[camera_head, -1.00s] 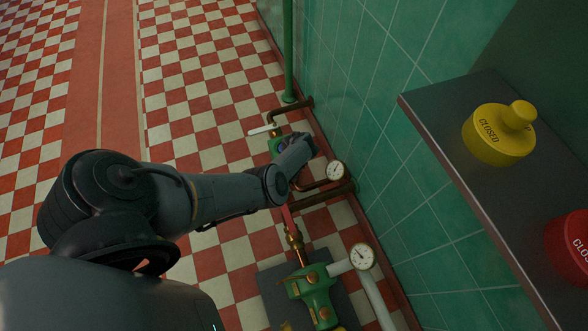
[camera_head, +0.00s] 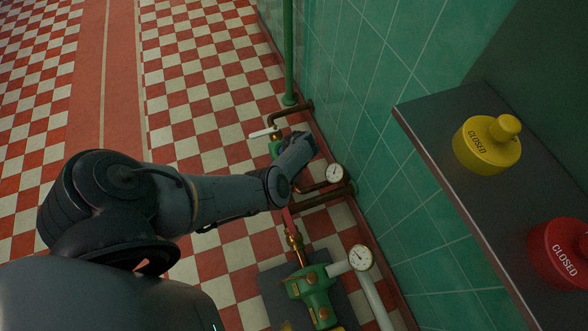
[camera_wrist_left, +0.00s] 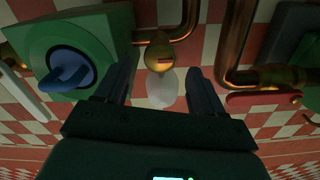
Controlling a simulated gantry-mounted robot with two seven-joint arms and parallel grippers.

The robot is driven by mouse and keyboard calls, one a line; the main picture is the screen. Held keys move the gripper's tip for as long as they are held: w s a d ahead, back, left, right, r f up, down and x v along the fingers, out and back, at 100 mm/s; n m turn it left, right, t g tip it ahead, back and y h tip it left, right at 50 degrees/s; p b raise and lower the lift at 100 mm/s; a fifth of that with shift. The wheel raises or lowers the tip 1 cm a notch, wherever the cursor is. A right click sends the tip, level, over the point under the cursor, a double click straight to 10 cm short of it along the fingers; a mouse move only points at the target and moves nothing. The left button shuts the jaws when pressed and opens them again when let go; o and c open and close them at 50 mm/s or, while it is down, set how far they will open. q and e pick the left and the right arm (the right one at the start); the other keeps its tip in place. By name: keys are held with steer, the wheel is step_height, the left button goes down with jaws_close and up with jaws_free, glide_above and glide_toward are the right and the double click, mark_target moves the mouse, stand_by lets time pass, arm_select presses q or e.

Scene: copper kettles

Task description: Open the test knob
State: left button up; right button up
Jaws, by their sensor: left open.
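My left gripper (camera_wrist_left: 160,70) is open in the left wrist view, with one finger on each side. I cannot tell which one is the test knob. In the head view my left arm reaches down beside the green valve body (camera_head: 275,148), and my wrist hides the fingers. My right gripper is not in view.
A white lever (camera_head: 263,132) sits by the green valve body. Gauges (camera_head: 334,173) (camera_head: 360,257), copper pipes and a larger green valve (camera_head: 312,288) stand along the tiled wall. A red handle (camera_wrist_left: 265,98) is right of the fingers. A shelf holds yellow (camera_head: 487,146) and red (camera_head: 560,254) "CLOSED" pieces.

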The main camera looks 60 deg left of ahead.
arm_select(q)
step_height(320, 180, up, 8)
steer(key=p, duration=0.4)
steer(key=shift+f+p, duration=0.2)
steer(key=shift+p, duration=0.1)
